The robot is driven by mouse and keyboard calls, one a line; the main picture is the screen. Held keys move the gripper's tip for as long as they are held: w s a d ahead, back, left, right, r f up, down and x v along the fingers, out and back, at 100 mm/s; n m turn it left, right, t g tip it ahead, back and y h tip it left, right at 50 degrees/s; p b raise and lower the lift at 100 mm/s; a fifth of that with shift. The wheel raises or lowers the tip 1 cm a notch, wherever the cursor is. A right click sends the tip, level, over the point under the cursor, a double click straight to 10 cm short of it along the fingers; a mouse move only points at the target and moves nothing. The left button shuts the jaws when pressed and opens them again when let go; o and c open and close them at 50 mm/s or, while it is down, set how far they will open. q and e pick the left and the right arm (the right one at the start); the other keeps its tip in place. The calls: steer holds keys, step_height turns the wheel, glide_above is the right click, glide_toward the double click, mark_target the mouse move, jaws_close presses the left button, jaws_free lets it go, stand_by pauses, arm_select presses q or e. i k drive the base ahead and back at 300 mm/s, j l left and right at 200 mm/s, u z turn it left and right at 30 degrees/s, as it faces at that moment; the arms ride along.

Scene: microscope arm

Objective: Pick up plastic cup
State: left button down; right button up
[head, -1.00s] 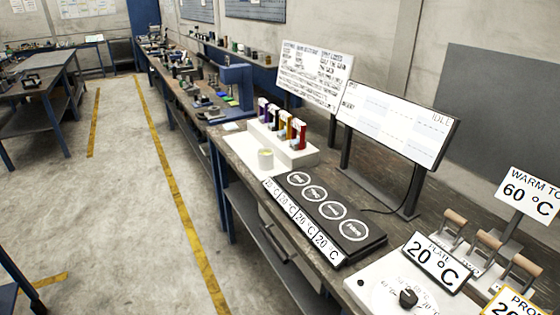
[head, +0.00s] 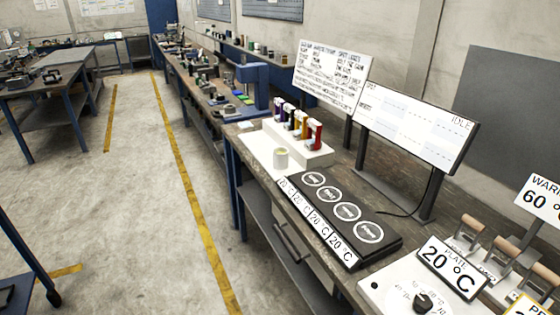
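A small off-white cup (head: 281,158) stands upright on a white mat (head: 256,148) on the workbench. It is just in front of a white rack (head: 316,156) that holds several coloured items in purple, orange and red. The cup looks like the plastic cup, though its material cannot be told at this size. Neither of my grippers shows in the head view.
A black plate with several round spots (head: 372,212) lies right of the cup, with 20 °C labels along its front. A blue press-like stand (head: 254,88) is behind. Sign boards (head: 418,125) line the bench's back. The floor (head: 150,230) at left is clear.

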mark_target(281, 158)
steer(key=i+j+z, duration=0.1)
steer(key=i+j, duration=0.35)
steer(key=i+j+z, duration=0.1)
steer(key=i+j, duration=0.3)
steer(key=j, duration=0.15)
steer(key=i+j, duration=0.4)
steer(key=j+z, duration=0.05)
steer(key=j, duration=0.05)
